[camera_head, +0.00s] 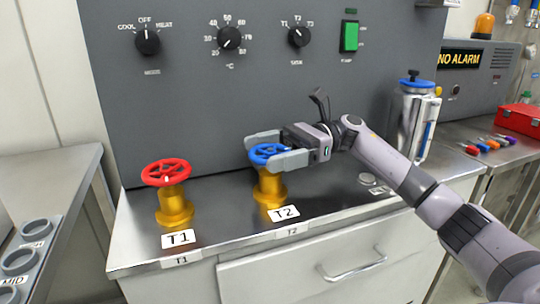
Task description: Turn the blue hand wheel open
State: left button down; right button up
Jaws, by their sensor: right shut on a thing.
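The blue hand wheel (264,151) sits on top of a gold valve body (269,187) labelled T2 on the metal counter. My right gripper (272,148) reaches in from the right and is shut on the blue wheel, with one finger on its far side and one on its near side. The fingers hide part of the wheel's rim. My left gripper is not in view.
A red hand wheel (167,172) on a gold valve labelled T1 stands to the left. Behind is a grey panel (190,95) with knobs and a green switch (349,36). A silver canister (412,120) stands to the right.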

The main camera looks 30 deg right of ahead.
jog(key=shift+r, duration=0.1)
jog(key=o, duration=0.8)
jog(key=shift+s+d+b, duration=0.2)
jog(key=shift+d+b, duration=0.05)
jog(key=shift+d, duration=1.55)
jog(key=shift+s+d+b, duration=0.2)
jog(key=shift+d+b, duration=0.05)
jog(key=shift+d, duration=1.5)
